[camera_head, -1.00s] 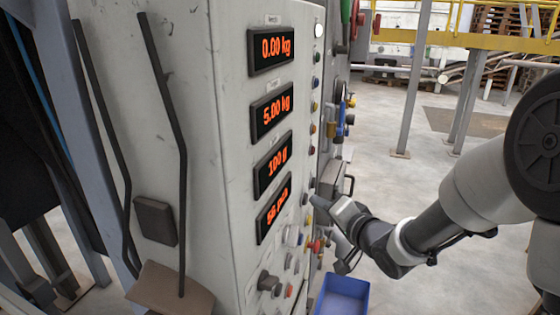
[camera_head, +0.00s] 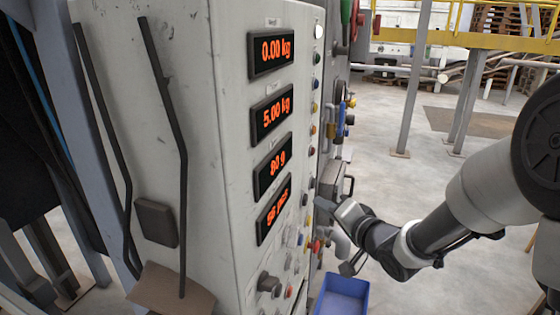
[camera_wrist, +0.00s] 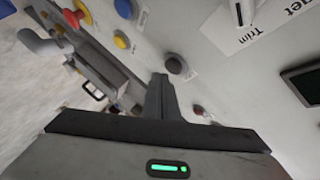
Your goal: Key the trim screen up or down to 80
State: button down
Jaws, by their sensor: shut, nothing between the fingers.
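The trim screen (camera_head: 272,164) is the third of the stacked displays on the grey cabinet front in the head view, and it reads 80 g in orange digits. Its own label is too small to read there. In the wrist view, a "Trim" label (camera_wrist: 258,33) shows at upper right, and a dark screen edge (camera_wrist: 303,84) is at the right. My gripper (camera_wrist: 160,80) is shut and empty, its tips just below a dark grey button (camera_wrist: 177,64); whether they touch it is unclear. A red button (camera_wrist: 199,110) lies right of the fingers.
Other displays read 0.00 kg (camera_head: 271,51), 5.00 kg (camera_head: 271,112) and a blurred bottom value (camera_head: 274,209). A yellow button (camera_wrist: 121,42) and blue button (camera_wrist: 124,8) sit left of the fingers. A blue bin (camera_head: 342,295) stands below; open floor is at right.

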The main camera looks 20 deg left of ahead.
jog(key=d+p, duration=0.2)
jog(key=d, duration=0.4)
jog(key=shift+w, duration=0.2)
dwell(0.5)
